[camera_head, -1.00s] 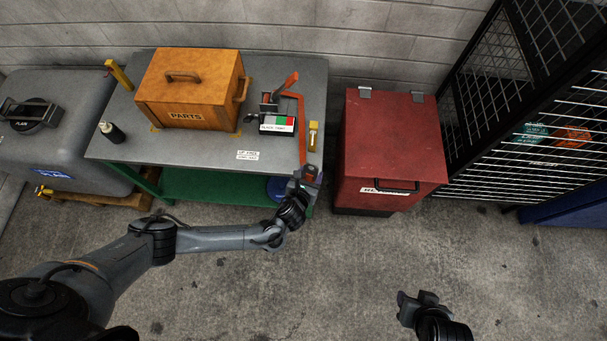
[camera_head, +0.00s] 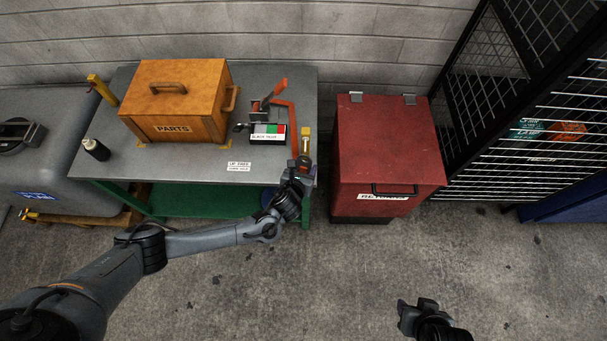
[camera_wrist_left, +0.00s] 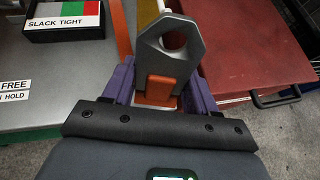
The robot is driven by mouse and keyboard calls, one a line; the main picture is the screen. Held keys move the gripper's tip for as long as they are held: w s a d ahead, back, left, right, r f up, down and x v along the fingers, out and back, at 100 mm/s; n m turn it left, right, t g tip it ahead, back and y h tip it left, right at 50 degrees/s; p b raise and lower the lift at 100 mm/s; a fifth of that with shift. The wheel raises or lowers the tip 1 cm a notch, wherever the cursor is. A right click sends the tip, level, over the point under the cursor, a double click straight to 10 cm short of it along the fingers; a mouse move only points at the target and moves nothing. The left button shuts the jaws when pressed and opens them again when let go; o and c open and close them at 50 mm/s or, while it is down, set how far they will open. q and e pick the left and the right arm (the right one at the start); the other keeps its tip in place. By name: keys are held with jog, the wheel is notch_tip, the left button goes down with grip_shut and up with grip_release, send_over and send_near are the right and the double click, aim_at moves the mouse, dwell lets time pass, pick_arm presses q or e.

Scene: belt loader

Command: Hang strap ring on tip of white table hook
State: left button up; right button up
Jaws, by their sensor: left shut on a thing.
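The strap ring (camera_wrist_left: 172,45) is a grey metal plate with a round hole, joined to an orange strap end (camera_wrist_left: 160,88). My left gripper (camera_head: 298,168) is shut on it at the table's front right corner. In the left wrist view the purple fingers (camera_wrist_left: 160,92) flank the strap end and the ring points up and away. A pale white piece (camera_wrist_left: 148,10), perhaps the table hook, shows just behind the ring; its tip is hidden. I cannot tell whether they touch. My right gripper (camera_head: 416,314) is over the floor, away from the table; its jaws are unclear.
A red chest (camera_head: 385,150) stands right of the table.

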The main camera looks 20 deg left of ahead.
pick_arm(q)
jog(key=shift+w+a+f+b, duration=0.1)
jog(key=shift+w+a+b, duration=0.15)
jog(key=shift+w+b, duration=0.35)
jog(key=shift+w+a+f+b, duration=0.1)
jog(key=shift+w+a+b, duration=0.1)
jog(key=shift+w+b, duration=0.35)
jog(key=shift+w+a+b, duration=0.25)
jog(key=shift+w+b, duration=0.2)
jog(key=shift+w, duration=0.3)
jog(key=shift+w+a+f, duration=0.1)
jog(key=shift+w+f, duration=0.05)
jog(key=shift+w, duration=0.3)
jog(key=shift+f, duration=0.15)
jog(key=o, duration=1.1)
jog(key=shift+a, duration=0.1)
jog(key=shift+c, duration=0.2)
